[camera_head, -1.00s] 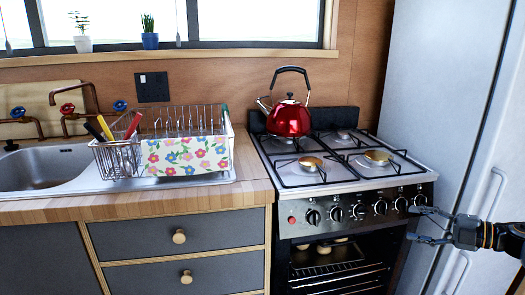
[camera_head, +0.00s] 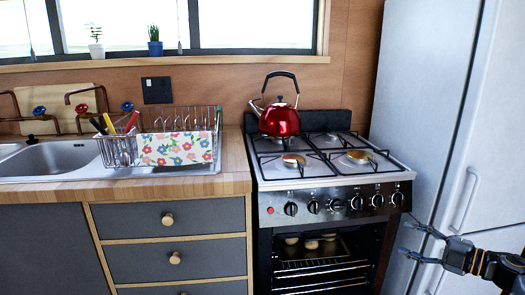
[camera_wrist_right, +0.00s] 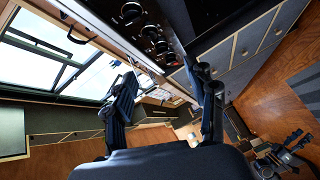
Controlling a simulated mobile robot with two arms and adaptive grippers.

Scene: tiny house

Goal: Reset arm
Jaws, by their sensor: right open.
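My right gripper (camera_head: 422,242) is at the right of the head view, in front of the white fridge and to the right of the stove. Its fingers are spread and nothing is between them. In the right wrist view my open right gripper (camera_wrist_right: 165,108) shows large in the foreground, its two dark fingers apart, with the stove knobs (camera_wrist_right: 150,30) above it. My left gripper does not show in the head view.
The stove (camera_head: 335,192) has a red kettle (camera_head: 279,122) on a back burner. Its oven (camera_head: 318,262) holds a tray with several round items. A dish rack (camera_head: 180,147) stands beside the sink (camera_head: 50,158). The fridge (camera_head: 432,110) bounds the right side.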

